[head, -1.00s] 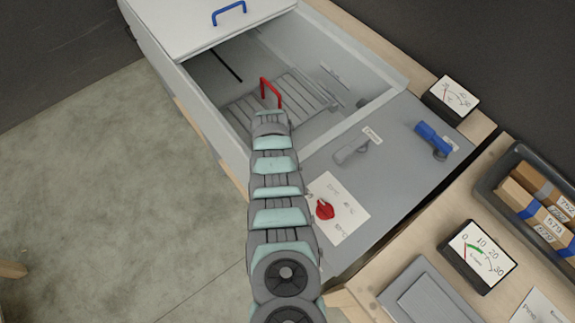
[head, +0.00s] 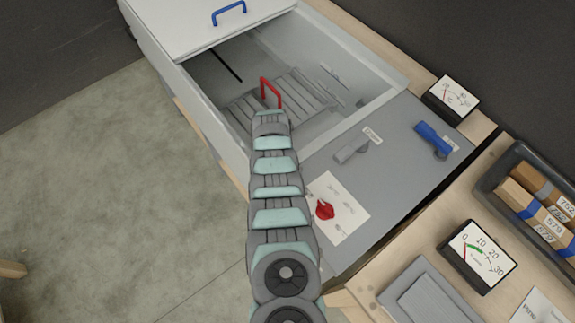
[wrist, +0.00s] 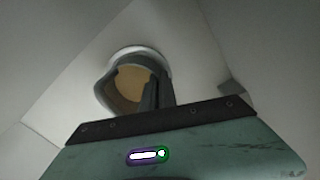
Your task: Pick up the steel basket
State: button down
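A grey slatted metal piece (head: 305,93), which looks like the steel basket, lies low inside the open grey tank (head: 372,112). A red upright handle (head: 270,92) shows at its near side, just beyond the end of my arm. My arm reaches over the tank's near edge, and its end hides part of the slats. My gripper's fingers are hidden in the head view. In the wrist view, the teal body of my gripper (wrist: 170,150) fills the bottom. A grey finger-like part stands above it, in front of a round tan-centred fitting (wrist: 132,82). Whether the fingers hold anything cannot be told.
The tank's white lid (head: 190,22) with a blue handle is slid back at the far left. A panel with a red knob (head: 324,209) and a blue lever (head: 433,139) lies right of my arm. Gauges and a dark tray (head: 490,189) of labelled blocks stand farther right.

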jog(key=shift+r, duration=0.1)
notch_tip(320, 180, up, 20)
jog(key=p, duration=0.6)
